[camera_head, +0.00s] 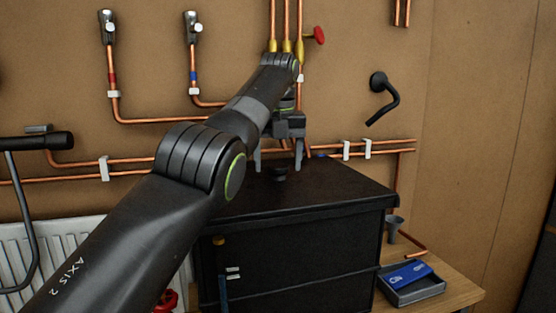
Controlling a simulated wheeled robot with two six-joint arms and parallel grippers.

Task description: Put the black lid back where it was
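The black lid (325,188) lies flat on top of a black box (300,265) in the middle of the view. The lid has a small round black knob (278,174) on it. My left gripper (278,158) points down over the lid, with its two grey fingers apart on either side of the knob. The fingertips are close to the knob's height; I cannot tell whether they touch the lid. My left arm covers the lid's left part, so its seating there is hidden. My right gripper is not in view.
Copper pipes (160,121) with valves run along the brown wall behind. A white radiator (30,245) is at lower left.

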